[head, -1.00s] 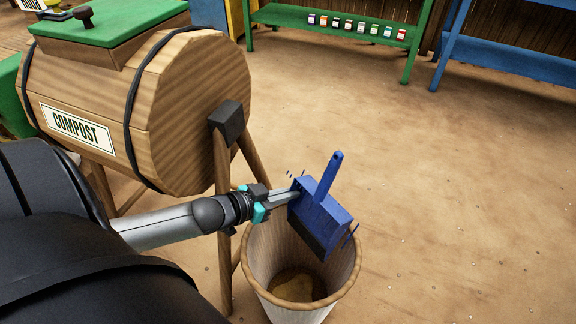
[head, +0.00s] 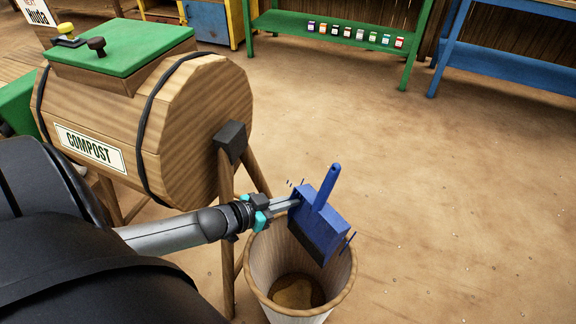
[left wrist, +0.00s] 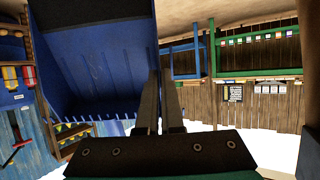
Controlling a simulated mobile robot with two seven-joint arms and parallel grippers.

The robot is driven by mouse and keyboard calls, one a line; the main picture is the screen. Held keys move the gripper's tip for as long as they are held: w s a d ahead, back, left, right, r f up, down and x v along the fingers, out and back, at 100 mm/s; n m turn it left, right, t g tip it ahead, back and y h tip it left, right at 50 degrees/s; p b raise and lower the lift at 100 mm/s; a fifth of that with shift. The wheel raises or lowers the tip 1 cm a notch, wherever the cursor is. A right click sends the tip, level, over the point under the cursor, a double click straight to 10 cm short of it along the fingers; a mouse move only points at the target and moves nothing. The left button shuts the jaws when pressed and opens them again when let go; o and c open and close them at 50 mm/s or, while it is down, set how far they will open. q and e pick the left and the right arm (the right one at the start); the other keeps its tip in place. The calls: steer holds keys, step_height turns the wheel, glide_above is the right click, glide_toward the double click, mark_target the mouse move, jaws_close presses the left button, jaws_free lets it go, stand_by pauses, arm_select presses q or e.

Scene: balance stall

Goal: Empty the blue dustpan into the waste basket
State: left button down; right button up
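The blue dustpan (head: 322,222) is tilted steeply over the mouth of the waste basket (head: 258,271), its handle pointing up and its dark lip down toward the opening. My left gripper (head: 292,203) is shut on the dustpan's side wall. In the left wrist view the two fingers (left wrist: 160,105) lie close together at the edge of the dustpan (left wrist: 95,60), whose ribbed inside shows no litter. Brown material (head: 296,291) lies at the bottom of the basket. My right gripper is not in view.
A wooden compost drum (head: 190,120) on legs stands just left of the basket. A green shelf (head: 340,40) with small jars and a blue bench (head: 510,65) stand at the back. The floor to the right is clear.

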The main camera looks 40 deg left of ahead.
arm_select(q)
steer(key=shift+f+b, duration=1.1)
steer(key=shift+f, duration=0.5)
steer(key=shift+r, duration=0.1)
steer(key=shift+r, duration=0.15)
step_height(320, 180, up, 7)
steer(key=g+y+p, duration=0.1)
steer(key=g+p, duration=0.3)
steer(key=p, duration=0.3)
steer(key=g+y+p, duration=0.1)
steer(key=g+p, duration=0.2)
steer(key=p, duration=0.5)
steer(key=shift+w+g, duration=0.15)
steer(key=shift+g, duration=0.25)
steer(key=shift+d+r+g+y+p, duration=0.1)
steer(key=shift+r+g+y+p, duration=0.5)
steer(key=shift+g+p, duration=0.6)
steer(key=shift+r+g+p, duration=0.4)
steer(key=shift+r+g, duration=0.1)
steer(key=shift+g, duration=0.1)
steer(key=shift+r+g+y, duration=0.25)
steer(key=shift+g+y, duration=0.05)
steer(key=shift+g, duration=0.3)
